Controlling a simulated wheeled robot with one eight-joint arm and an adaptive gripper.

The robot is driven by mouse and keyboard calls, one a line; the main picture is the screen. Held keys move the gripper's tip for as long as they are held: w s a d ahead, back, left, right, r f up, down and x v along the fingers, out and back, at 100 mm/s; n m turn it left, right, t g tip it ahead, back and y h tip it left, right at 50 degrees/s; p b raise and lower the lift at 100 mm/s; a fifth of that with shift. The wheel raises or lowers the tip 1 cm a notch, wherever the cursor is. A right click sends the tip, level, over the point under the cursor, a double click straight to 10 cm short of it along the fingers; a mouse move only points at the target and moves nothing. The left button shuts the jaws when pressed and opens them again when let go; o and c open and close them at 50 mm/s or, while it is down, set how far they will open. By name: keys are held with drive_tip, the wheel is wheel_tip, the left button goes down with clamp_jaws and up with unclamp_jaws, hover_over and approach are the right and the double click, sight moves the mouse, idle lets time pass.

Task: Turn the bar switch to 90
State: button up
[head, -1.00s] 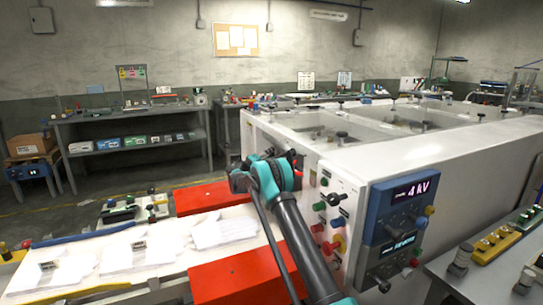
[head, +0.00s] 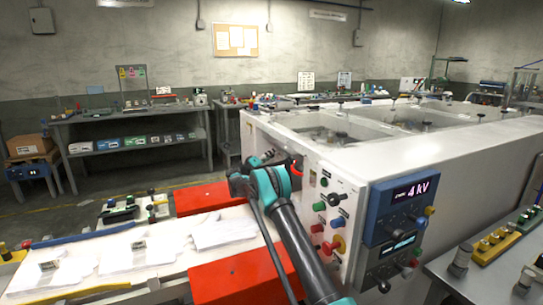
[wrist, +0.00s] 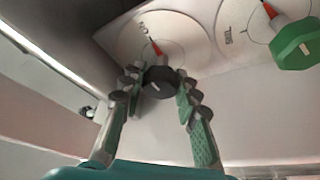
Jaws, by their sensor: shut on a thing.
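A dark, faceted knob (wrist: 160,82) with a light mark on its face sits on a white round dial (wrist: 135,38) in the wrist view. An orange-red pointer (wrist: 156,47) sticks out from behind it, up and slightly left. My gripper (wrist: 158,88) has its two green, grey-padded fingers on either side of the knob and is shut on it. I cannot tell which dial mark the pointer meets. In the head view, my gripper is at the white machine's left panel, mostly hidden by my teal wrist.
A green knob (wrist: 297,43) on a second dial is at the right in the wrist view. In the head view, the white machine (head: 400,165) carries several other knobs and a blue display unit (head: 400,208) reading 4 kV. Red blocks (head: 238,274) and white gloves (head: 160,250) lie left of my arm.

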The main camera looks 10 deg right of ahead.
drive_tip(key=o, duration=1.2)
drive_tip(key=shift+a, duration=0.1)
drive_tip(key=v, duration=1.2)
